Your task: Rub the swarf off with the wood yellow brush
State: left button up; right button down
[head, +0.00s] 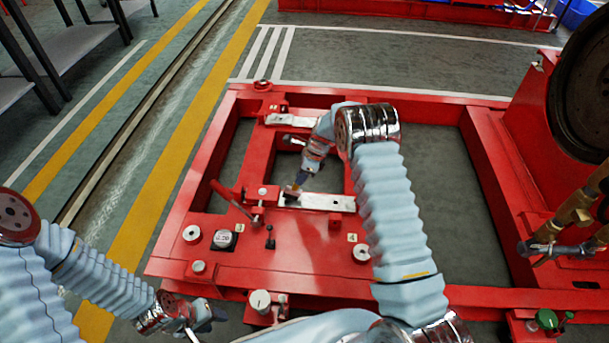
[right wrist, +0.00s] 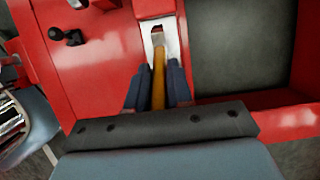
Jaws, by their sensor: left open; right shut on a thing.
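My right gripper (head: 302,179) is shut on the brush with the yellow wooden handle. In the right wrist view the handle of the brush (right wrist: 158,82) runs forward between the two dark fingers (right wrist: 158,92). Its head lies over the near pale metal pad (head: 325,202) on the red frame; whether it touches cannot be told. The same pad (right wrist: 171,48) shows in the right wrist view. I cannot clearly make out swarf; the brush and fingers cover part of the pad. My left gripper (head: 203,317) is open and empty at the lower left, away from the pad.
A second pale pad (head: 290,120) lies farther back on the red frame (head: 300,268). A red-handled lever (head: 232,197) and a small black-knobbed lever (head: 270,238) stand left of the near pad. A large dark wheel (head: 588,85) and brass fittings (head: 565,215) are at the right.

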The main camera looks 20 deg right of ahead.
jog(key=shift+w+a, duration=0.25)
jog(key=shift+a, duration=0.2)
jog(key=shift+s+d+f, duration=0.1)
jog(key=shift+s+d, duration=0.2)
jog(key=shift+d, duration=0.25)
jog(key=s+d, duration=0.4)
jog(key=d, duration=0.5)
jog(key=shift+s, duration=0.2)
dwell(1.6)
jog(key=shift+d, duration=0.1)
notch_tip(320, 180, up, 8)
jog(key=p, duration=0.5)
jog(key=shift+p, duration=0.4)
